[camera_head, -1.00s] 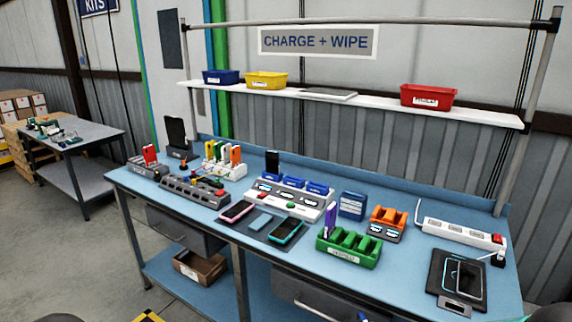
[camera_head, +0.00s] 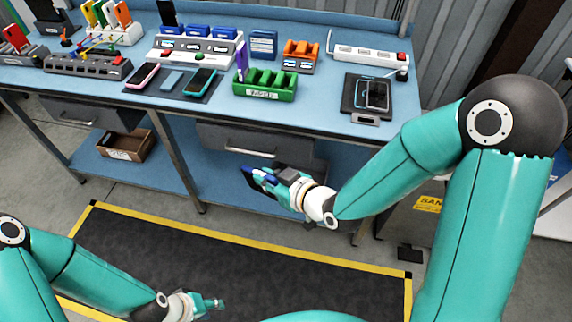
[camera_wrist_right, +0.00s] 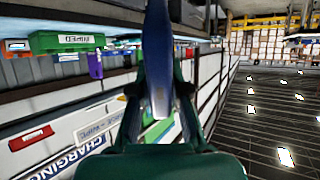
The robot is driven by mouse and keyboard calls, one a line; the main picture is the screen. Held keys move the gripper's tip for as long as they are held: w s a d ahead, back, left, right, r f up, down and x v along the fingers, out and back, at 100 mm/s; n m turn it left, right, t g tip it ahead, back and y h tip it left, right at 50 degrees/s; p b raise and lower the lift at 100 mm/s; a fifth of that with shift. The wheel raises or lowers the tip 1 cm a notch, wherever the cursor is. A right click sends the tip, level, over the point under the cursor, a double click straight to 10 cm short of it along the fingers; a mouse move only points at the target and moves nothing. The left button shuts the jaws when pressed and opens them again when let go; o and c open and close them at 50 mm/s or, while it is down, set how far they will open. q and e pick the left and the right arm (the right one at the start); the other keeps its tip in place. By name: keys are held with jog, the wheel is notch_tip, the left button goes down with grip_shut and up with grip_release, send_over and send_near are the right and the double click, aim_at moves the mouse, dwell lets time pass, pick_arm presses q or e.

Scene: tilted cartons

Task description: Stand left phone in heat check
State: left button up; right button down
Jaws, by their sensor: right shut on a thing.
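A pink-edged phone (camera_head: 143,75) lies on the left of a dark mat (camera_head: 172,92) on the blue bench. A teal-edged phone (camera_head: 201,80) lies on its right, with a blue cloth-like piece (camera_head: 172,80) between them. I cannot read which station is the heat check. My right gripper (camera_head: 258,178) is in front of the bench, below its top. It is shut on a flat dark blue thing, seen edge-on in the right wrist view (camera_wrist_right: 157,60); I cannot tell if it is a phone. My left gripper (camera_head: 212,303) is low over the floor mat, too small to judge.
A white station (camera_head: 195,50) with blue slots stands behind the mat. A green rack (camera_head: 265,88), labelled WIPED in the wrist view, holds a purple phone (camera_head: 242,60). An orange rack (camera_head: 300,55), power strip (camera_head: 368,52) and dark pad (camera_head: 352,105) are further right.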

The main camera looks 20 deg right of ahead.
jog(key=s+a+r+n+g+y, duration=0.2)
jog(key=a+n+y, duration=0.1)
jog(key=a, duration=0.2)
pick_arm(q)
jog(key=shift+o, duration=0.6)
jog(key=w+r+m+g, duration=0.6)
jog(key=w+r+m, duration=0.45)
jog(key=m, duration=0.95)
jog(key=w+d+r+m+t, duration=0.2)
jog(key=w+d+r+m, duration=0.15)
jog(key=w+r, duration=0.35)
jog(key=w+d+r+m+t, duration=0.1)
jog(key=w+d+r+m, duration=0.25)
jog(key=w+r, duration=0.45)
jog(key=s+d+f, duration=0.5)
jog(key=f, duration=0.4)
jog(key=shift+d+n, duration=0.3)
jog(key=shift+n, duration=0.1)
pick_arm(e)
jog(key=w+a+f+n+g+y, duration=0.2)
jog(key=w+a+f+n+g, duration=0.1)
jog(key=f+n, duration=0.1)
jog(key=shift+w+f+g+y, duration=0.25)
jog(key=shift+f+g+y, duration=0.05)
jog(key=shift+f, duration=0.3)
